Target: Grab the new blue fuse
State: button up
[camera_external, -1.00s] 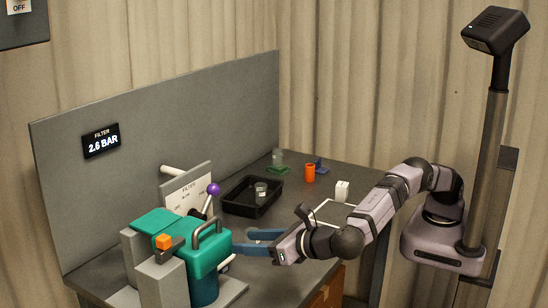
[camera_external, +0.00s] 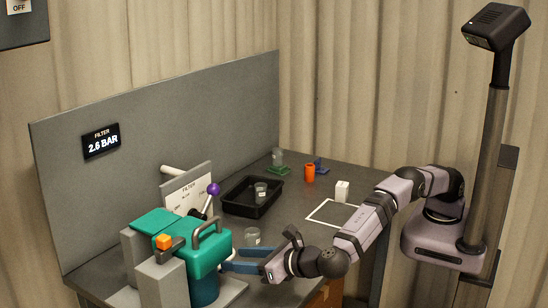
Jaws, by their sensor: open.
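No blue fuse can be made out for certain. The only small blue object is a dark blue piece (camera_external: 320,164) at the back of the bench, partly hidden behind an orange cylinder (camera_external: 310,173); its details are too small to tell. My gripper (camera_external: 231,259) has blue fingers, spread apart, low over the front of the bench and pointing left at the teal filter housing (camera_external: 205,252). A clear cup-like piece (camera_external: 252,237) stands just behind the fingers. My gripper is far in front of the blue piece.
A black tray (camera_external: 236,208) holds another clear piece (camera_external: 260,189). A green piece (camera_external: 279,170) with a clear part sits at the back. A white block (camera_external: 342,191) stands by a white outlined square (camera_external: 333,213). A purple-knobbed lever (camera_external: 213,189) rises behind the filter housing. The display reads 2.6 BAR.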

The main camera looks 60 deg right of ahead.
jog(key=shift+p+x, duration=0.5)
jog(key=shift+x, duration=1.6)
jog(key=shift+r, duration=0.1)
jog(key=c, duration=1.1)
jog(key=shift+c, duration=0.2)
jog(key=shift+r, duration=0.15)
notch_tip(320, 180, up, 10)
jog(key=shift+b, duration=0.3)
